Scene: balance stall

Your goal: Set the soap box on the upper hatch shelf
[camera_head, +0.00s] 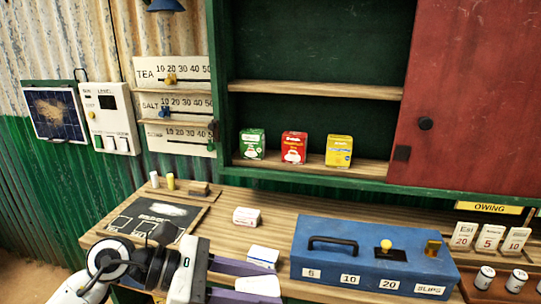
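Two small white boxes are on the wooden counter, and their print is too small to read, so I cannot tell which is the soap box. One box with reddish print (246,217) lies mid-counter. The other, with bluish marks (263,255), is nearer me, beside the fingertips of my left gripper (250,277). That gripper reaches in from the lower left, its purple-grey fingers spread and pointing right. I see nothing clearly held between them. The upper hatch shelf (315,90) is bare. My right gripper is not in view.
The lower hatch shelf (310,168) holds a green box (252,144), a red box (294,147) and a yellow box (339,151). A red sliding door (465,100) covers the hatch's right side. A blue cash box (370,260) stands right of my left gripper.

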